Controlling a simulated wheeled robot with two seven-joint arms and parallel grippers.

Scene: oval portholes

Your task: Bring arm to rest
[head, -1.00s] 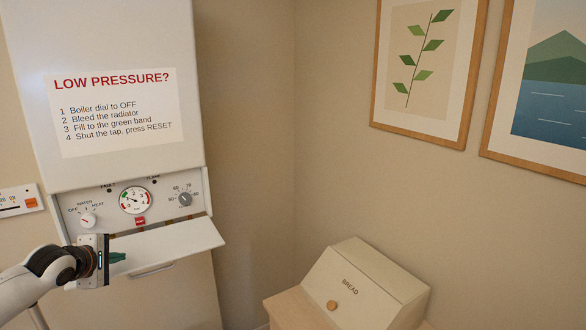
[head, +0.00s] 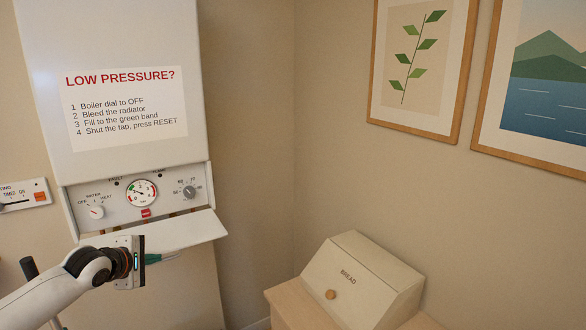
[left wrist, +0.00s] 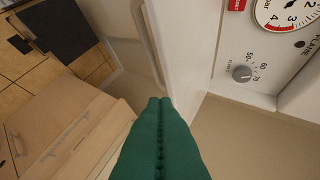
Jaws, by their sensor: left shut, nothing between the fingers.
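My left gripper (head: 168,256) comes in from the left in the head view, in front of the boiler (head: 118,40) and just below its lowered flap (head: 190,232). Its green fingers are shut with nothing between them. In the left wrist view the closed green fingers (left wrist: 160,140) point towards the edge of the white flap. The control panel (head: 120,208) carries a mode dial (head: 96,212), a round pressure gauge (head: 141,193), a red button (head: 146,213) and a temperature knob (head: 189,192). The knob also shows in the left wrist view (left wrist: 241,73). My right gripper is not in view.
A bread box (head: 362,283) stands on a wooden surface (head: 287,307) at the lower right. A control unit (head: 25,195) is on the wall at left. Two framed pictures, one of leaves (head: 420,65), hang at right. Free room lies between boiler and bread box.

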